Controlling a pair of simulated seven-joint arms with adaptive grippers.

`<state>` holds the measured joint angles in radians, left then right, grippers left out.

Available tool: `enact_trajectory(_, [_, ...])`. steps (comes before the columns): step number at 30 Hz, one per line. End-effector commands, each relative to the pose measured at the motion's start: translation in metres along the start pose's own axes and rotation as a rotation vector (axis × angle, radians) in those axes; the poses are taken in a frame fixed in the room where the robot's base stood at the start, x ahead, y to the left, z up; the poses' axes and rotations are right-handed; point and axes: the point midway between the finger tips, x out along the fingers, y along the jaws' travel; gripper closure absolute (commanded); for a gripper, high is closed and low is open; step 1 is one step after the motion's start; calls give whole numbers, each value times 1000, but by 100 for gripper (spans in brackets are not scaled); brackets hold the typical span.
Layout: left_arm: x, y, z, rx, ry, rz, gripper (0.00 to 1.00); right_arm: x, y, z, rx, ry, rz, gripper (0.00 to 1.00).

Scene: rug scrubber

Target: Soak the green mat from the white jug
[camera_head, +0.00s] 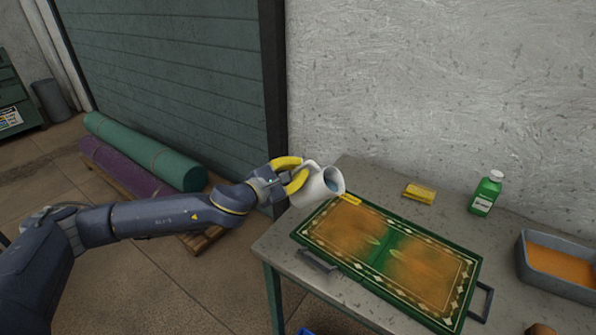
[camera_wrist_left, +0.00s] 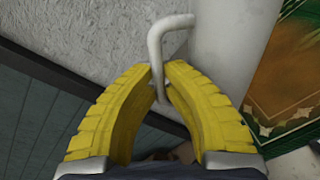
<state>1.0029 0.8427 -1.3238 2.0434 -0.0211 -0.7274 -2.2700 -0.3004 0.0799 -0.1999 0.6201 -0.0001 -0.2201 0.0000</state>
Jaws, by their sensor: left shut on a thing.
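The white jug (camera_head: 317,186) is tilted in the head view, its mouth facing right toward the mat. My left gripper (camera_head: 294,176), with yellow fingers, is shut on the jug's handle, above the table's left end. In the left wrist view the yellow fingers (camera_wrist_left: 160,80) meet at the white handle (camera_wrist_left: 157,45), with the jug body (camera_wrist_left: 225,50) beside them. The green mat (camera_head: 390,252) lies flat on the table, its two panels covered in large orange-brown patches with green showing between. No stream from the jug is visible. My right gripper is out of view.
On the grey table (camera_head: 375,180) stand a green bottle with white cap (camera_head: 485,194), a yellow block (camera_head: 419,193) and a grey tray of orange liquid (camera_head: 560,264). Metal handles (camera_head: 317,261) flank the mat. Rolled rugs (camera_head: 145,150) lie on a pallet at left.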

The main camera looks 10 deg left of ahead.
Motion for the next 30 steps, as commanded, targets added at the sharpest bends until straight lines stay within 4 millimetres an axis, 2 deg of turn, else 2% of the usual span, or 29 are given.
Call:
enact_trajectory(13, [0,1,2,27,3,0,100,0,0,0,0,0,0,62])
enact_trajectory(21, [0,0,6,153,24,1,100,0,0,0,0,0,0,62])
enact_trajectory(30, [0,-1,6,154,26,1,100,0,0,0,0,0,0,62])
